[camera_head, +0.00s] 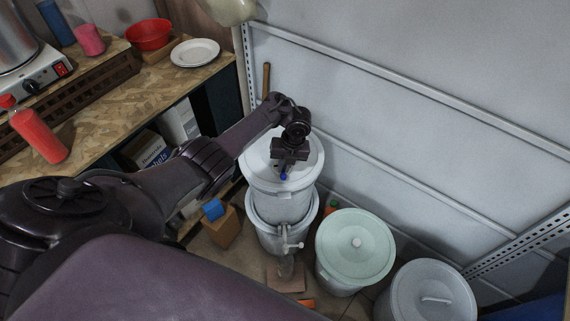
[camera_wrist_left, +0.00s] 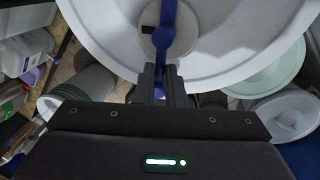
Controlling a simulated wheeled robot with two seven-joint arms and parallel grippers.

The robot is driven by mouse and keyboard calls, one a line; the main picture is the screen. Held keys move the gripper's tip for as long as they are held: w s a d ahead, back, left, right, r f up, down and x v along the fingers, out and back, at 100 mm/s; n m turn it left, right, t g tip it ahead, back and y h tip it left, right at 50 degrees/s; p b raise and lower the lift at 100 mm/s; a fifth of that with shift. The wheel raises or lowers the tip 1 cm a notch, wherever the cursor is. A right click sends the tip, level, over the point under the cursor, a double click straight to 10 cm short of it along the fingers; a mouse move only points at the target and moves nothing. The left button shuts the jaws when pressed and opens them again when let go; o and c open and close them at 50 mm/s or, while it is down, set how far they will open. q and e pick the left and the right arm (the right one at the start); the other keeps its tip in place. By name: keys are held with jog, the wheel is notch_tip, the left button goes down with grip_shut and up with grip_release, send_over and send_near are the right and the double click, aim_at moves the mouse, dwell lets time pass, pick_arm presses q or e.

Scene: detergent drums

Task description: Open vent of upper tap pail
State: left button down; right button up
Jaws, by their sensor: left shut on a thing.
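The upper tap pail (camera_head: 262,180) is white with a pale lid and stands stacked on the lower pail (camera_head: 270,237). My left gripper (camera_head: 284,169) is over the front part of the lid. In the left wrist view the blue lever (camera_wrist_left: 165,30) lies over a round pale boss with a dark slot on the lid (camera_wrist_left: 235,35). The left fingers (camera_wrist_left: 161,75) are closed together on the lever's near end, which they partly hide. A tap (camera_head: 290,245) sticks out low on the stack. My right gripper is not in view.
A pale green lidded bucket (camera_head: 345,260) and a grey lidded bucket (camera_head: 420,295) stand to the right. A panel wall (camera_head: 400,110) is behind. A wooden counter (camera_head: 90,115) with a red bottle (camera_head: 38,135) is at left. A box (camera_head: 212,228) sits on the floor.

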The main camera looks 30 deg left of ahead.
aim_at(289, 175)
pick_arm(q)
jog(key=c, duration=1.5)
grip_release()
notch_tip(289, 175, up, 8)
jog(key=d+p, duration=0.1)
jog(key=p, duration=0.1)
jog(key=shift+w+d+f, duration=0.15)
jog(key=shift+w, duration=0.3)
jog(key=shift+s+f, duration=0.1)
